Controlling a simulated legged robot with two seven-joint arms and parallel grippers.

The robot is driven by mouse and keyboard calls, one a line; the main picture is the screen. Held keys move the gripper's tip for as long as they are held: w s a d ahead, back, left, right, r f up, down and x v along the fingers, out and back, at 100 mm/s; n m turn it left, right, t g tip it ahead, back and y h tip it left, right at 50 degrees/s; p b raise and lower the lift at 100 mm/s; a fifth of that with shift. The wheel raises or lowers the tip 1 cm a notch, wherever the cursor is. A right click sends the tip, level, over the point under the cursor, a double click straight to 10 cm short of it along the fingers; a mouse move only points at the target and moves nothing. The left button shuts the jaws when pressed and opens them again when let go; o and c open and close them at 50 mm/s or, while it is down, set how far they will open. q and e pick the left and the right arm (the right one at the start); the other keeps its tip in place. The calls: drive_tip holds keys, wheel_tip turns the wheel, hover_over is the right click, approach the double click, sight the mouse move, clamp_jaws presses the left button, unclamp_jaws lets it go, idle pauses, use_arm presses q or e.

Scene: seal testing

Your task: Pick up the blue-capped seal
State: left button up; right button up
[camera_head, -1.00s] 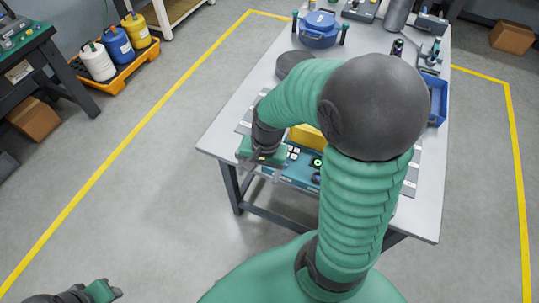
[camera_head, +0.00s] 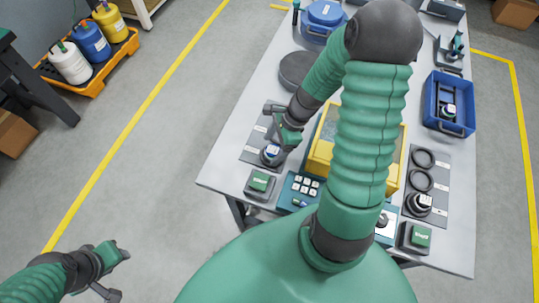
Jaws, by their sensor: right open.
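The blue-capped seal (camera_head: 270,152) stands on a grey mat (camera_head: 252,151) at the left side of the table. My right gripper (camera_head: 276,123) is open just behind and above the seal, with one finger close to it. I cannot tell whether they touch. Nothing shows between its fingers. My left gripper (camera_head: 117,272) is over the floor at the lower left, away from the table. Its fingers are apart and empty.
A yellow-framed box (camera_head: 321,149) stands mid-table, partly hidden by my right arm. A green-topped button box (camera_head: 260,184) and a keypad panel (camera_head: 302,186) are in front. A dark round disc (camera_head: 297,70) lies behind. A blue bin (camera_head: 449,104) and black rings (camera_head: 421,180) are on the right.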

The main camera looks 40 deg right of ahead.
sight(275, 149)
drive_tip(key=f, duration=0.1)
drive_tip(key=d+f, duration=0.1)
drive_tip(key=f, duration=0.1)
drive_tip(key=w+f, duration=0.1)
drive_tip(key=shift+d+f, duration=0.2)
drive_tip(key=shift+f, duration=0.05)
drive_tip(key=shift+d+f, duration=0.1)
drive_tip(key=shift+d, duration=0.15)
drive_tip(key=shift+s+a, duration=0.15)
drive_tip(key=shift+a, duration=0.15)
drive_tip(key=shift+c, duration=0.8)
drive_tip(key=shift+a+r, duration=0.25)
drive_tip(key=shift+a, duration=0.2)
drive_tip(key=c, duration=0.5)
drive_tip(key=shift+c, duration=1.2)
use_arm(q)
drive_tip(key=shift+d+f, duration=0.2)
drive_tip(key=shift+d, duration=0.65)
use_arm(e)
drive_tip(key=shift+d, duration=0.35)
clamp_jaws()
